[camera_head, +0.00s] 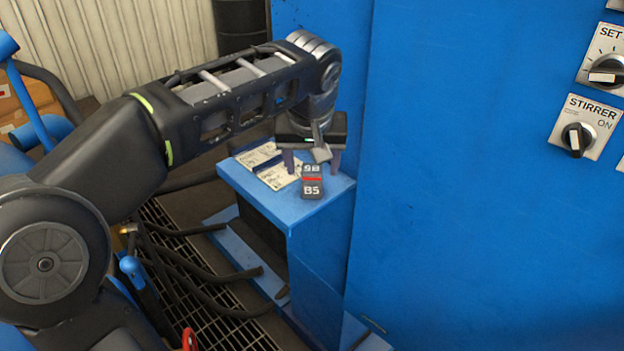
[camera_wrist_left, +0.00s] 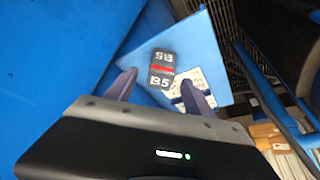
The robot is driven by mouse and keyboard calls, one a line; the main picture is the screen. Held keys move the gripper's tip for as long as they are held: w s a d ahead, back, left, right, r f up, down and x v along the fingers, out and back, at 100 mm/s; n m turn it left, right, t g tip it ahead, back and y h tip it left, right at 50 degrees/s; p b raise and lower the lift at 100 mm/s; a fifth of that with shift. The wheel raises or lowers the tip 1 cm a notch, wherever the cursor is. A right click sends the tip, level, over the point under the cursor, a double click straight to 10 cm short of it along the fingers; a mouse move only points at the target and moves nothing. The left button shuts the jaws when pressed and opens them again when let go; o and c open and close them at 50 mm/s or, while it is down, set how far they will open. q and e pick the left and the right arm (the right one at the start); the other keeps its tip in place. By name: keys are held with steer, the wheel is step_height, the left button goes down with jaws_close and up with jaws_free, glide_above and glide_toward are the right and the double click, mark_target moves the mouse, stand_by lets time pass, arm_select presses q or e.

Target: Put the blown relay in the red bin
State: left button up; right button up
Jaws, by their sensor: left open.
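A dark relay (camera_head: 312,188) marked B5, with a red stripe, lies flat on a small blue shelf (camera_head: 262,203). The relay also shows in the left wrist view (camera_wrist_left: 161,60), upper middle. My left gripper (camera_head: 312,170) is open above the shelf, pointing down, its fingers to either side of the relay's near area. In the left wrist view the fingers (camera_wrist_left: 159,79) stand apart with nothing held between them. The relay appears below the fingertips; I cannot tell the exact gap. No red bin is clearly seen. My right gripper is not in view.
Paper labels or cards (camera_head: 277,176) lie on the shelf beside the relay. A tall blue cabinet (camera_head: 450,200) with a STIRRER knob (camera_head: 576,139) rises right of the shelf. Dark hoses (camera_head: 215,290) and a floor grating (camera_head: 235,328) lie below left.

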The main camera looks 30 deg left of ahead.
mark_target(312, 170)
arm_select(q)
steer(key=x, duration=0.4)
steer(key=shift+s, duration=0.1)
stand_by(0.4)
jaws_close()
stand_by(0.5)
